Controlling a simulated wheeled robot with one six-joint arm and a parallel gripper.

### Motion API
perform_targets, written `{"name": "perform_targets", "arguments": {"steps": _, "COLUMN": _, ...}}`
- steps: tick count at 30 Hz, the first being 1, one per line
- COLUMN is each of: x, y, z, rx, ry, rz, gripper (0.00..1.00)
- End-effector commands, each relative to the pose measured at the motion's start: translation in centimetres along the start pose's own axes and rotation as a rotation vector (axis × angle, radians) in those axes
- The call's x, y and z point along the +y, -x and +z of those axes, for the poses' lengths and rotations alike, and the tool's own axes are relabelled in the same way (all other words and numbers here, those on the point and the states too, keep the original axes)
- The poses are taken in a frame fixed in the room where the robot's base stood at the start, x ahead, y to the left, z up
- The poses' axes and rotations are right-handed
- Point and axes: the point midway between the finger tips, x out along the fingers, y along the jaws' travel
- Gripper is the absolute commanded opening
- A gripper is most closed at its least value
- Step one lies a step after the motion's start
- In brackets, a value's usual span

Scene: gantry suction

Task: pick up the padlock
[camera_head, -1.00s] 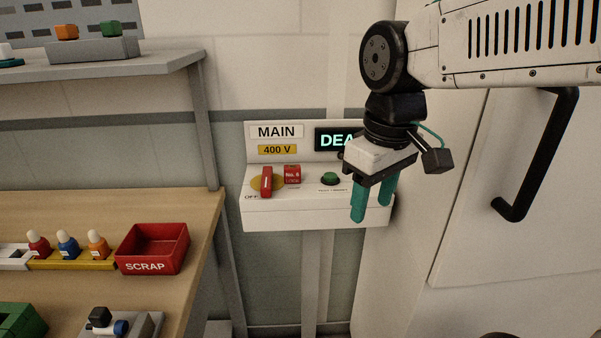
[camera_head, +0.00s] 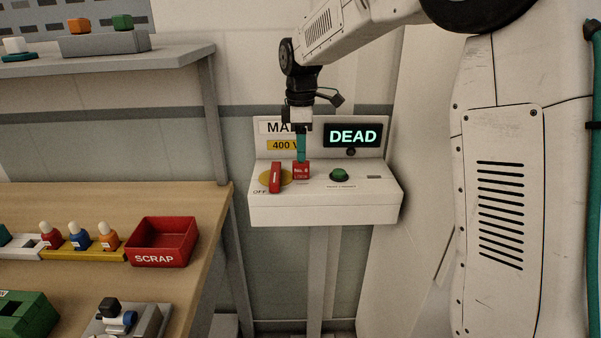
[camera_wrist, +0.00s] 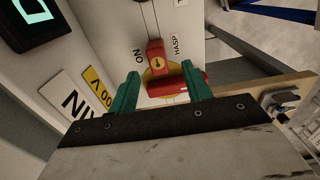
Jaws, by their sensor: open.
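The padlock (camera_head: 301,171) is a small red block with white lettering, on top of the white switch box just right of the red switch handle (camera_head: 276,178). In the wrist view the padlock (camera_wrist: 156,52) shows a round yellow spot and lies just beyond the gap between the fingertips. My gripper (camera_head: 301,158) has teal fingers and points down at the padlock from above. In the wrist view my gripper (camera_wrist: 161,72) is open, with one finger on each side and nothing held. Whether a finger touches the padlock cannot be told.
The switch handle sits close beside the padlock on a yellow disc. A green button (camera_head: 339,175) is to the right. Behind stand the MAIN panel and a DEAD display (camera_head: 353,136). A wooden bench with a red SCRAP bin (camera_head: 161,242) is at the left.

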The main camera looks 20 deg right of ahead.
Motion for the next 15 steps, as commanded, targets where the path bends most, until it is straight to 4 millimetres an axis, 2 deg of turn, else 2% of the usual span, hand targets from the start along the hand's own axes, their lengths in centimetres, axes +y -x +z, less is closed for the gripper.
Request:
{"name": "perform_targets", "arguments": {"steps": 9, "x": 0.4, "y": -4.5, "z": 0.1, "rx": -0.001, "ry": -0.002, "rz": -0.002, "gripper": 0.49}}
{"name": "perform_targets", "arguments": {"steps": 15, "x": 0.4, "y": -5.4, "z": 0.1, "rx": 0.0, "ry": -0.003, "rz": 0.0, "gripper": 0.49}}
